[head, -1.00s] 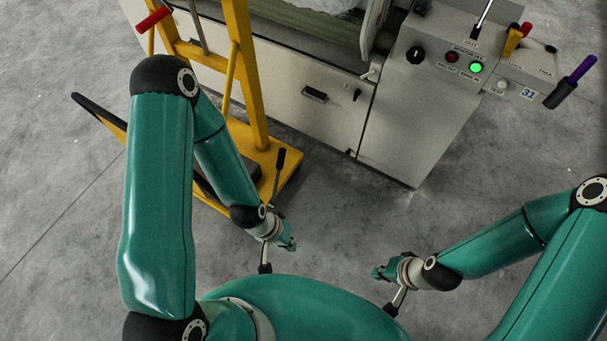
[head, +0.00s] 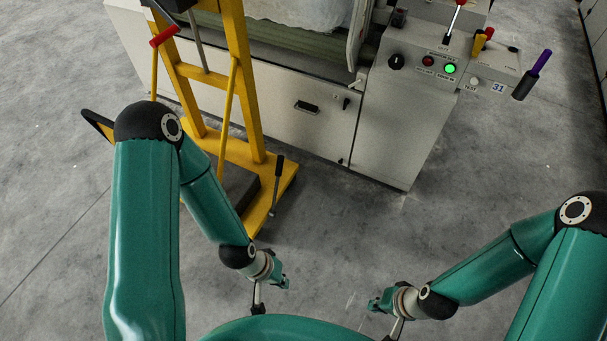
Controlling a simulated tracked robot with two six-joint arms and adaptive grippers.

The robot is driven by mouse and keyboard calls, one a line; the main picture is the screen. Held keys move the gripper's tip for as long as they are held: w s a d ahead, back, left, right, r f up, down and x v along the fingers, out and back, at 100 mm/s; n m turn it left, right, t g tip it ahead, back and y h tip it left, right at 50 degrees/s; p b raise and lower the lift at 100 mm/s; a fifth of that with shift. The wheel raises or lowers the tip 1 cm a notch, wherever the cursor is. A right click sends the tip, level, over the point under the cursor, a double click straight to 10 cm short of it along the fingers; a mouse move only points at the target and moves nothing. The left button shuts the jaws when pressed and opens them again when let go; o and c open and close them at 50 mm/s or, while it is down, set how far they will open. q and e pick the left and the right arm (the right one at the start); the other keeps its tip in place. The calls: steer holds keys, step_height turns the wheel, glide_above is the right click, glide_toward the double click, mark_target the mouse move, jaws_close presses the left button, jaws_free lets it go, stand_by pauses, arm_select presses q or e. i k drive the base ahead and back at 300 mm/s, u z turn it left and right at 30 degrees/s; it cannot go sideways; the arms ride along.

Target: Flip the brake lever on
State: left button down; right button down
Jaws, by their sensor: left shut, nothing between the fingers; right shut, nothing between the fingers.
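Several levers show in the head view, and I cannot tell from the labels which is the brake lever. A black-gripped lever (head: 277,180) stands upright at the yellow frame's base. A red handle (head: 165,36) sits on the frame's upper left. On the machine's control panel are a red-knobbed lever (head: 453,20), a yellow-handled lever (head: 480,41) and a purple-and-black handle (head: 532,75) at the right end. My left gripper (head: 284,282) is shut and empty, below the black-gripped lever and apart from it. My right gripper (head: 374,304) is shut and empty over the floor.
The yellow frame (head: 247,90) stands left of the pale machine cabinet (head: 390,135). The panel has a black knob (head: 396,62), a red button (head: 428,61) and a lit green button (head: 450,69). Grey floor (head: 350,225) is clear before the cabinet.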

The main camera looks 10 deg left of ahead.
mark_target(279, 161)
steer(key=u, duration=0.15)
steer(key=i, duration=0.95)
steer(key=z, duration=0.05)
